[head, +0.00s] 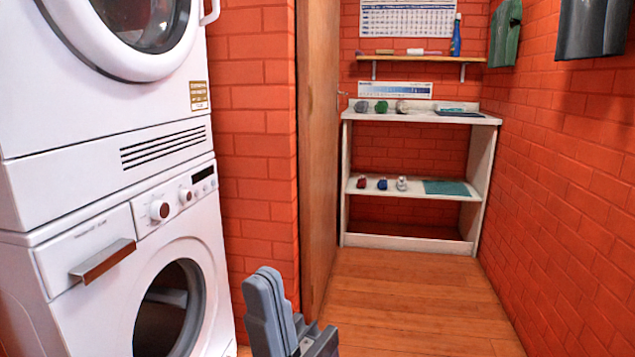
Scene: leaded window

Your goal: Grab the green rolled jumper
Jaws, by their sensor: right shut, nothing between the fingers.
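A small dark green roll (381,107), which looks like the green rolled jumper, lies on the top of the white shelf unit (465,118) at the far end of the room. It sits between a grey roll (361,107) and a pale roll (402,107). It is too far away to see its detail. My right gripper (262,278) is at the bottom of the head view, fingers up and together, shut and empty. It is far nearer to me than the shelf unit and well apart from the roll. My left gripper is not in view.
A stacked white washer and dryer (80,190) stands close at the left. A wooden door (318,150) is beside the brick pillar. The middle shelf (415,190) holds small red, blue and pale items and a green mat. The wooden floor (410,300) ahead is clear.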

